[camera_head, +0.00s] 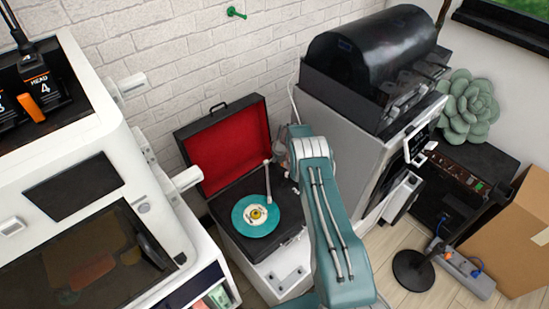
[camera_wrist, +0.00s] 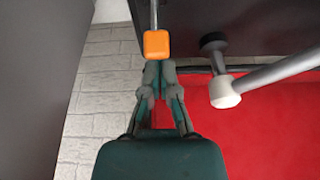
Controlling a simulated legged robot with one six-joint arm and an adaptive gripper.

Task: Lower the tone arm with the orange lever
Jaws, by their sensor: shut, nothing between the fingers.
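The record player (camera_head: 230,212) stands open, with a teal record (camera_head: 255,214) on it. Its pale tone arm (camera_head: 268,180) reaches over the record; I cannot tell whether its tip touches. In the wrist view a grey bar with a white end, apparently the tone arm (camera_wrist: 265,79), lies to the right of my gripper. The orange lever (camera_wrist: 157,44) has a block-shaped knob on a thin metal rod. My gripper (camera_wrist: 158,70) is shut and empty, its fingertips right at the knob's lower edge in the picture; contact is unclear. My arm hides the lever in the head view.
The red-lined lid (camera_head: 223,150) stands open behind the record. A white machine with a black drum (camera_head: 370,45) stands close on the right, and a large white cabinet (camera_head: 95,135) on the left. A brick wall (camera_head: 190,60) is behind.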

